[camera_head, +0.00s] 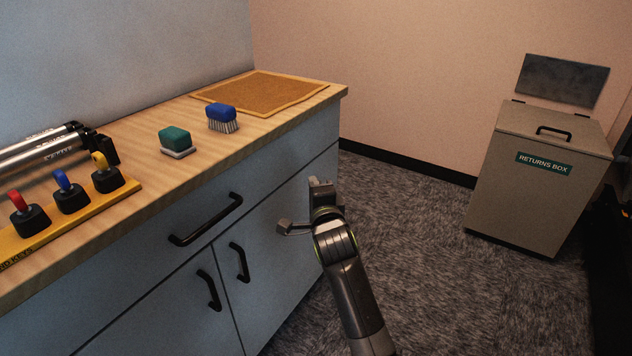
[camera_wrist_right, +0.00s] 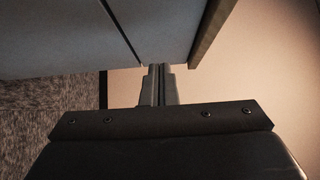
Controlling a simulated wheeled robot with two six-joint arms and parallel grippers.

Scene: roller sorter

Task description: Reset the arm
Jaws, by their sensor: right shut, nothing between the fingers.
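My right arm (camera_head: 350,285) reaches up from the bottom of the head view. Its right gripper (camera_head: 322,186) is in front of the blue-grey cabinet, below the wooden counter's right end. In the right wrist view, the two fingers of the right gripper (camera_wrist_right: 158,72) are together with nothing between them. They point towards the cabinet front (camera_wrist_right: 165,25) and the pale wall beyond. I cannot tell the exact gap between the fingers and the cabinet. My left gripper is not in view.
The wooden counter (camera_head: 235,155) holds a blue brush (camera_head: 221,117), a green block-shaped item (camera_head: 175,140), a brown mat (camera_head: 262,92) and a key rack (camera_head: 75,222). A returns box (camera_head: 535,190) stands at the right. Carpet (camera_head: 420,230) between is clear. Black handles (camera_head: 207,220) project from the cabinet.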

